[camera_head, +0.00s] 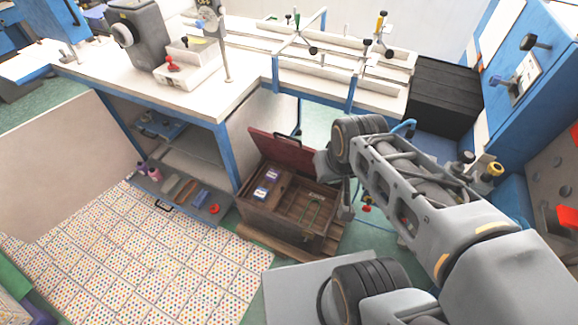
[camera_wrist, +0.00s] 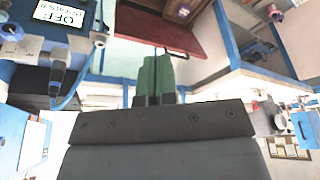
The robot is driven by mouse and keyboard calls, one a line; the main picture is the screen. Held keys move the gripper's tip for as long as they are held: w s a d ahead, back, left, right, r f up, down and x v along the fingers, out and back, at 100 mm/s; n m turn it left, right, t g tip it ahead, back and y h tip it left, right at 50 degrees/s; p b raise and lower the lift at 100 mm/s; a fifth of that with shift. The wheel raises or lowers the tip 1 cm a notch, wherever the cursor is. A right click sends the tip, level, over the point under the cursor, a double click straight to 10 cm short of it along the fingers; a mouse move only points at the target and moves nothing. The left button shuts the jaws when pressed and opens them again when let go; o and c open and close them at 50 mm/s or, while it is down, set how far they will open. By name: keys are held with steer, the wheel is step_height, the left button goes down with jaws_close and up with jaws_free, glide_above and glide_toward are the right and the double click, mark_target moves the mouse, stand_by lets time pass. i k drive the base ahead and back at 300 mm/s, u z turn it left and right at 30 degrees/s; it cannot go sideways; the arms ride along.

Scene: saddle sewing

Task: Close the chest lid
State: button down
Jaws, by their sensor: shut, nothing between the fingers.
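A brown wooden chest (camera_head: 280,215) stands on the floor, right of the workbench leg. Its dark red lid (camera_head: 273,146) is open and tilted up at the back, with a black handle (camera_head: 291,136) at its top edge. The chest's inside is visible, with small blue-and-white boxes (camera_head: 264,184) on the left and a slatted compartment on the right. My arm reaches over the chest's right side in the head view; my fingertips are not clear there. In the wrist view my gripper (camera_wrist: 153,77) is shut and empty, its green fingers together near the red lid (camera_wrist: 165,25) and its handle (camera_wrist: 180,52).
A white workbench (camera_head: 240,52) with blue legs stands behind and left of the chest. Its lower shelf (camera_head: 190,200) holds tools. A dotted tile floor (camera_head: 150,250) lies clear at the front left. A blue machine (camera_head: 535,60) and a black box (camera_head: 445,95) stand at the right.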

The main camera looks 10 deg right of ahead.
mark_target(299, 157)
steer(key=k, duration=0.5)
steer(key=u, duration=1.35)
steer(key=i, duration=0.95)
steer(key=z, duration=0.45)
